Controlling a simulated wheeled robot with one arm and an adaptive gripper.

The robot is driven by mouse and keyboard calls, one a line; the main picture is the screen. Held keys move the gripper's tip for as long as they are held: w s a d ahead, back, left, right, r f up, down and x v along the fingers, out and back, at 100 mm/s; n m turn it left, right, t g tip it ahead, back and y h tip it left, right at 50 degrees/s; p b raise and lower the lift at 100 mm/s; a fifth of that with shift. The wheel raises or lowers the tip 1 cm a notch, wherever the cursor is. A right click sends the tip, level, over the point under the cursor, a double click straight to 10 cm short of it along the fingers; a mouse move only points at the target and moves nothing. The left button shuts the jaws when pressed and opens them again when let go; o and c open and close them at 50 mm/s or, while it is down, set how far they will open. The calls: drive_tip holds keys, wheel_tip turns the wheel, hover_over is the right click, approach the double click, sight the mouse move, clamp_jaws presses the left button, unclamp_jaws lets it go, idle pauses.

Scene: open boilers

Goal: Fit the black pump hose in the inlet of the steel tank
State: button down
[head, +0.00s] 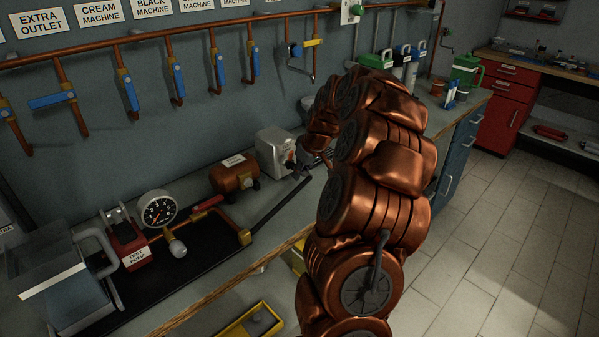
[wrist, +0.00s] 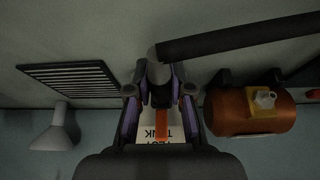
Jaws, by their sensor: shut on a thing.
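My gripper (head: 303,167) is shut at the hose's end, above the workbench and just in front of the steel tank (head: 272,148). The black pump hose (head: 280,205) slants down from it towards the pump. In the wrist view my gripper (wrist: 158,92) has its fingers around the grey end piece, and the hose (wrist: 240,37) runs off right. A white label (wrist: 147,128) reading "TANK" shows between the fingers. My gripper and arm cover part of the tank's right side. I cannot see the inlet clearly, nor whether the hose end touches it.
A copper boiler (head: 234,177) stands just left of the tank. The test pump (head: 128,243) with a gauge (head: 158,209) sits further left, beside a clear-lidded container (head: 60,275). Copper pipes with blue valves (head: 177,80) line the wall. A yellow tray (head: 250,320) is below the bench edge.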

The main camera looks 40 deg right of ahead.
idle(0.3)
drive_tip(key=c, duration=1)
unclamp_jaws()
drive_tip(key=shift+o, duration=0.2)
drive_tip(key=shift+r, duration=0.2)
drive_tip(key=shift+b+v, duration=0.35)
drive_tip(key=shift+v, duration=1.95)
drive_tip(key=shift+r, duration=0.1)
drive_tip(key=v, duration=1.2)
